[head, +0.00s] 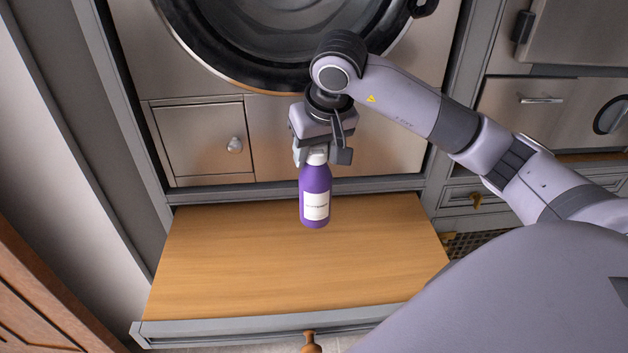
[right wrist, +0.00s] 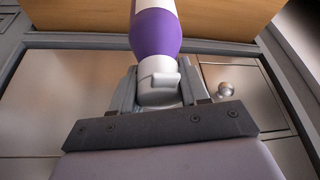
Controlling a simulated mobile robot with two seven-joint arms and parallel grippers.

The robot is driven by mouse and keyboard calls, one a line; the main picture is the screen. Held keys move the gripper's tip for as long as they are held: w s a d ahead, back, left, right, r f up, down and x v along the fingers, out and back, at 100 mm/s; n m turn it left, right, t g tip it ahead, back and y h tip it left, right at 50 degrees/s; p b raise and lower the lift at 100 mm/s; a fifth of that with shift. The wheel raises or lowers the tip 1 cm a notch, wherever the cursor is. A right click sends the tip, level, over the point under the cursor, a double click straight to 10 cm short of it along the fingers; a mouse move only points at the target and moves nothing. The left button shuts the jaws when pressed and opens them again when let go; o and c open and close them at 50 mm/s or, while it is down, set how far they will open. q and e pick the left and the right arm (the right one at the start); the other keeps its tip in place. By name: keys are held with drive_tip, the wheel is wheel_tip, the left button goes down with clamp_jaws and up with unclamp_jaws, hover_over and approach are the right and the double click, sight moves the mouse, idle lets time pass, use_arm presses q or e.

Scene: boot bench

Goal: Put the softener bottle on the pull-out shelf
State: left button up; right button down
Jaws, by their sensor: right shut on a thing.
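The softener bottle (head: 315,192) is purple with a white label and a white cap. It hangs upright, cap up, below my right gripper (head: 322,158), which is shut on the cap. In the right wrist view the bottle (right wrist: 155,35) runs away from the fingers, with the white cap (right wrist: 158,82) between them. The pull-out shelf (head: 240,270) is a wooden board, drawn out below the machine. The bottle is over its back middle part; whether its base touches the wood I cannot tell. My left gripper is not in view.
The machine's round door (head: 230,75) and its small drawer (head: 205,140) with a knob stand behind the shelf. The shelf's grey front edge (head: 230,332) carries a wooden knob (head: 311,343). The board's surface is otherwise bare. Grey cabinets stand at the right.

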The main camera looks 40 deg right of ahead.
sight(322, 151)
drive_tip(key=shift+f, duration=3.25)
drive_tip(key=c, duration=0.6)
unclamp_jaws()
drive_tip(key=shift+o, duration=0.2)
drive_tip(key=v, duration=1.1)
drive_tip(key=shift+w, duration=0.1)
drive_tip(key=shift+s+r, duration=0.3)
drive_tip(key=shift+r, duration=0.25)
